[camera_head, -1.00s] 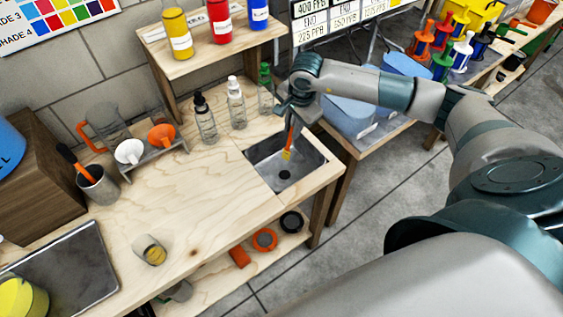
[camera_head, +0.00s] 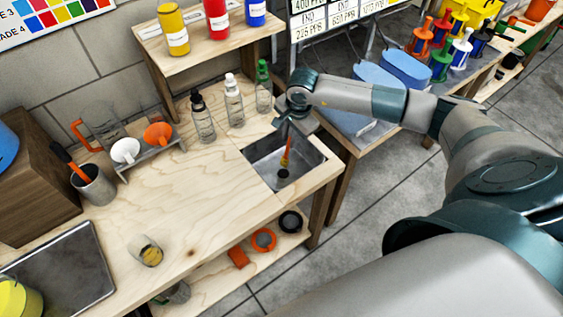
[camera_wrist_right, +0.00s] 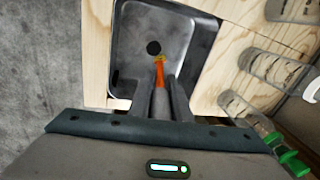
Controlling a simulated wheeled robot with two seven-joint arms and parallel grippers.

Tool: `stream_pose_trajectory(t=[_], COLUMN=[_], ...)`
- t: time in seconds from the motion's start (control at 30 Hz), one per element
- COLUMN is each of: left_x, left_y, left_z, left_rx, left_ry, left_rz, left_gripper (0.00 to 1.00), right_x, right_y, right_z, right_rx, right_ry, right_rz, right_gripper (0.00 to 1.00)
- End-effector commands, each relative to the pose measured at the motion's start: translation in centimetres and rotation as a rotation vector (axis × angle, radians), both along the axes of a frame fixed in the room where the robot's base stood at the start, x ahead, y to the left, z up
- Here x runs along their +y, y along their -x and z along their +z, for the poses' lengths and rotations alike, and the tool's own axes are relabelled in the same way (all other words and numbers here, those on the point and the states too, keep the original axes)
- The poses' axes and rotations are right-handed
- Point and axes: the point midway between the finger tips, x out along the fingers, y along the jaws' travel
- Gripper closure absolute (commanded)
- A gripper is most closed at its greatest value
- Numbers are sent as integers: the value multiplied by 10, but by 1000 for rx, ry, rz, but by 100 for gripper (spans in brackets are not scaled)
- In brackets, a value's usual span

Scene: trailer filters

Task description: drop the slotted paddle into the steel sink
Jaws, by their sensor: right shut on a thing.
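The steel sink (camera_head: 262,160) is a grey basin set into the right end of the wooden bench, with a dark round drain. It also fills the upper middle of the right wrist view (camera_wrist_right: 130,60). My right gripper (camera_head: 287,130) is above the sink, pointing down, shut on the slotted paddle (camera_head: 286,152). My left gripper is out of view.
Bottles with black, white and green caps (camera_head: 234,103) stand just behind the sink. A metal cup (camera_head: 95,184) with an orange-handled tool and a funnel rack (camera_head: 150,157) stand further left. A small jar (camera_head: 148,250) stands at the front; the bench middle is clear.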

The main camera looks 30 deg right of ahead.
Motion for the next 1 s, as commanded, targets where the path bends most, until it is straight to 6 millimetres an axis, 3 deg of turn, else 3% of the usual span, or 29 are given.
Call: stream_pose_trajectory(t=[0.37,0.4,0.5,1.0], left_x=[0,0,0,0], left_y=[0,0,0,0], left_z=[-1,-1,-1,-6], left_rx=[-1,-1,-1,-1], left_ry=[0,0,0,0], left_rz=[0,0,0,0], left_gripper=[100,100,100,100], right_x=[0,0,0,-1], right_y=[0,0,0,1], right_z=[-4,-4,-4,4], right_rx=[0,0,0,-2], right_ry=[1,1,1,2], right_rz=[0,0,0,0], right_gripper=[100,80,61,61])
